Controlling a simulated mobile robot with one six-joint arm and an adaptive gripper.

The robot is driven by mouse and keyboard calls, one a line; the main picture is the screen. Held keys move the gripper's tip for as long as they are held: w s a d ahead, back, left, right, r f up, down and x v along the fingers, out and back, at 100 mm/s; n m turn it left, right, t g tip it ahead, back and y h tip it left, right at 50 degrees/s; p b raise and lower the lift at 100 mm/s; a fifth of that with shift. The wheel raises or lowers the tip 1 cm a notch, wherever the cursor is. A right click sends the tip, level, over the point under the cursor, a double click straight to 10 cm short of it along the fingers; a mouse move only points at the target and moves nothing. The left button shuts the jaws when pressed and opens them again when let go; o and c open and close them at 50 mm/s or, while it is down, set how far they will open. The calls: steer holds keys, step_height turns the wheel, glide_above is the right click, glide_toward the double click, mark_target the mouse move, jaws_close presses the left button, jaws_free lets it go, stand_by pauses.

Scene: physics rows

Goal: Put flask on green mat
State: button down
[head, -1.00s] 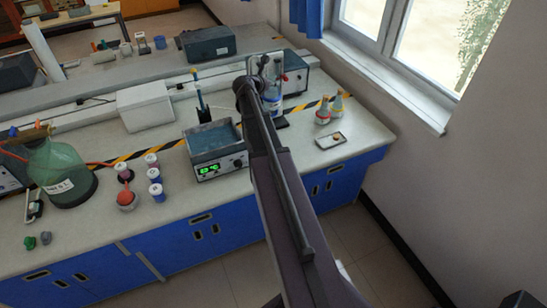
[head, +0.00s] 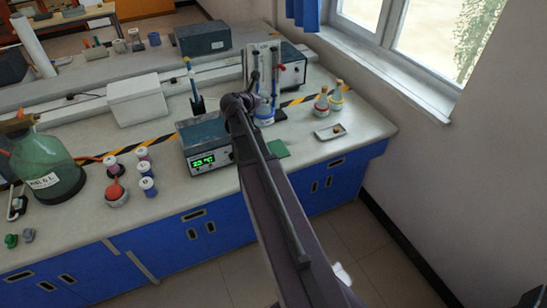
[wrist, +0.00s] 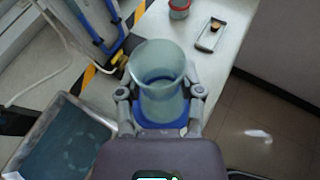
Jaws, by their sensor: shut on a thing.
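The flask (wrist: 158,70) is a clear glass vessel with a wide round mouth and blue around its lower part. My gripper (wrist: 160,108) is shut on it, one finger on each side, in the wrist view. In the head view the flask (head: 264,114) shows just beyond the end of my arm, in front of a stand with blue-tipped tubes. The green mat (head: 279,149) lies on the bench to the right of my arm, nearer than the flask, and partly hidden by the arm. I cannot make out the mat in the wrist view.
A heating bath (head: 205,142) with a green display stands left of my arm. The tube stand (head: 275,80) is behind the flask. Two small bottles (head: 328,99) and a small tray (head: 330,132) are to the right. Striped tape crosses the bench.

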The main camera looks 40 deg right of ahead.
steer(key=s+a+f+b, duration=0.3)
steer(key=s+f+b, duration=0.1)
steer(key=f+b, duration=0.2)
steer(key=s+a+f+g+b, duration=0.1)
steer(key=s+a+f+b, duration=0.3)
steer(key=f+b, duration=0.3)
steer(key=shift+s+a+f+m+h, duration=0.3)
steer(key=shift+s+f+m, duration=0.1)
steer(key=shift+s+f, duration=0.15)
steer(key=shift+w, duration=0.1)
steer(key=w+d+f+b, duration=0.1)
steer(key=w+d, duration=0.8)
steer(key=d, duration=0.2)
steer(key=shift+d+f, duration=0.25)
steer(key=shift+w+d, duration=0.1)
steer(key=shift+w+d+f+b, duration=0.15)
steer(key=shift+d+f+b, duration=0.05)
steer(key=shift+f+b, duration=0.8)
steer(key=shift+w+d+f+b, duration=0.2)
steer(key=shift+f+b, duration=0.6)
steer(key=shift+b, duration=0.3)
steer(key=shift+c, duration=1.2)
jaws_free()
steer(key=shift+f, duration=0.1)
